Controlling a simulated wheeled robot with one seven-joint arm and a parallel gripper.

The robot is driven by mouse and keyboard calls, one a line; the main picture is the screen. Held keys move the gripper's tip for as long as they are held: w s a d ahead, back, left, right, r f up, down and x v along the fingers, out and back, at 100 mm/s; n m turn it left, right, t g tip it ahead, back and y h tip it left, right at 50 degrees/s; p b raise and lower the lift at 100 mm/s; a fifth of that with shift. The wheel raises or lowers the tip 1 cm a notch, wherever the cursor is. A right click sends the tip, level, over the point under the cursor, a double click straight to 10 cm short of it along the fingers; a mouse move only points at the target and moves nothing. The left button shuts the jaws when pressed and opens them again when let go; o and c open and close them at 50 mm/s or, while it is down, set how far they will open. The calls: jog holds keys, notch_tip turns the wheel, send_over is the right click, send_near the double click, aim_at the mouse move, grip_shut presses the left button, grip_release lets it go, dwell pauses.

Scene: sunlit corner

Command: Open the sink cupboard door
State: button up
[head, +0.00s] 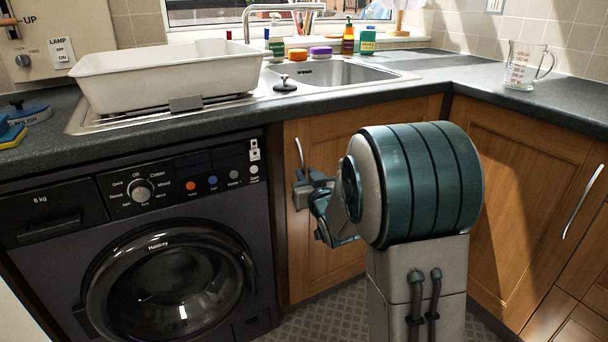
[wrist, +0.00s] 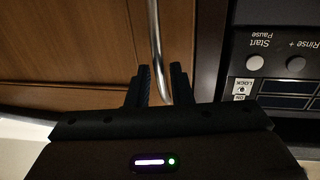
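The sink cupboard door (head: 325,240) is wooden and looks closed, under the sink and to the right of the washing machine. Its slim, curved metal handle (head: 299,152) stands upright near the door's left edge. My gripper (head: 303,184) is at the lower part of this handle. In the wrist view, which looks upside down, the handle (wrist: 155,40) runs down between the two fingers of my gripper (wrist: 160,72). The fingers are apart, with a gap visible beside the handle. My arm hides the right part of the door in the head view.
The black washing machine (head: 160,255) stands close on the left. The dark worktop (head: 430,88) overhangs above, with the sink (head: 335,73) and a white basin (head: 170,75). Another cupboard door (head: 530,190) with its own handle is at the right. Grey patterned floor (head: 325,315) shows below.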

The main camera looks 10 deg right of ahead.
jog(key=shift+w+a, duration=0.15)
jog(key=shift+w, duration=1.15)
jog(key=shift+c, duration=0.3)
grip_shut()
jog(key=shift+s, duration=0.15)
